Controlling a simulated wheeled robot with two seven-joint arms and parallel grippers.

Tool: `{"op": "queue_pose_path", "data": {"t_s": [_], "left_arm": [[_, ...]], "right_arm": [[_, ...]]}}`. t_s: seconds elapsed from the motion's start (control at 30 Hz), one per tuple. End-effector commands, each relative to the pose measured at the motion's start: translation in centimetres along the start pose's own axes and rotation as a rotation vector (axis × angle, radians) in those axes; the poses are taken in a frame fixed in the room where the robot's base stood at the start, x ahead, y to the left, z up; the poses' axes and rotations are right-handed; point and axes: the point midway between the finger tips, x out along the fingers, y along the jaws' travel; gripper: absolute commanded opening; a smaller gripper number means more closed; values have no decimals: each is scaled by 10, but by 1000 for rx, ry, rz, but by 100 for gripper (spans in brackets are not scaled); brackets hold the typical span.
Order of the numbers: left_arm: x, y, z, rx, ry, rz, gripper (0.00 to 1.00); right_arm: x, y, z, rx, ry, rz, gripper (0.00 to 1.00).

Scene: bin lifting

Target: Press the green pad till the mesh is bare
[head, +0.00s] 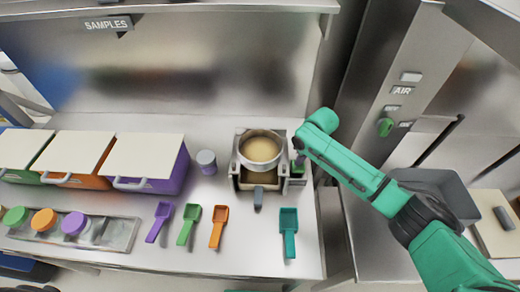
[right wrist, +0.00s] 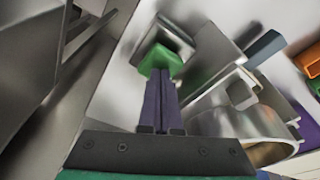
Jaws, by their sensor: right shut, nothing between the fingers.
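The green pad (head: 298,171) sits on a small metal block at the right side of the sieve shaker. It also shows in the right wrist view (right wrist: 161,60). My right gripper (head: 298,160) points down over the pad, shut and empty. Its dark fingertips (right wrist: 160,78) overlap the pad's near edge; I cannot tell whether they press it. The round metal sieve (head: 262,163) stands in the shaker frame (head: 240,178). Tan powder (head: 262,149) covers the visible inside of the sieve, and no bare mesh shows. My left gripper is not in view.
Purple (head: 160,221), green (head: 188,225), orange (head: 218,227) and teal (head: 289,233) scoops lie in front. A grey-lidded jar (head: 206,161) and lidded bins (head: 150,160) stand left. A wall panel with a green knob (head: 385,127) and a grey tub (head: 445,190) are right.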

Motion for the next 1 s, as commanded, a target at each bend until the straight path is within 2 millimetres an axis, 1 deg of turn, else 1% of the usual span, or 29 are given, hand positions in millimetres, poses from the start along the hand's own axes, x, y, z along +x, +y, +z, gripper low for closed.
{"op": "queue_pose_path", "data": {"t_s": [0.3, 0.37, 0.57, 1.0], "left_arm": [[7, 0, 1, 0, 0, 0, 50], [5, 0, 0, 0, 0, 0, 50], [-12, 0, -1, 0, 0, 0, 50], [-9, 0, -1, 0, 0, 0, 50]], "right_arm": [[13, 0, 3, 1, 0, 0, 0], [10, 0, 2, 1, -1, 0, 0], [-2, 0, 0, 0, -2, -1, 0], [1, 0, 0, 0, 0, 0, 0]]}}
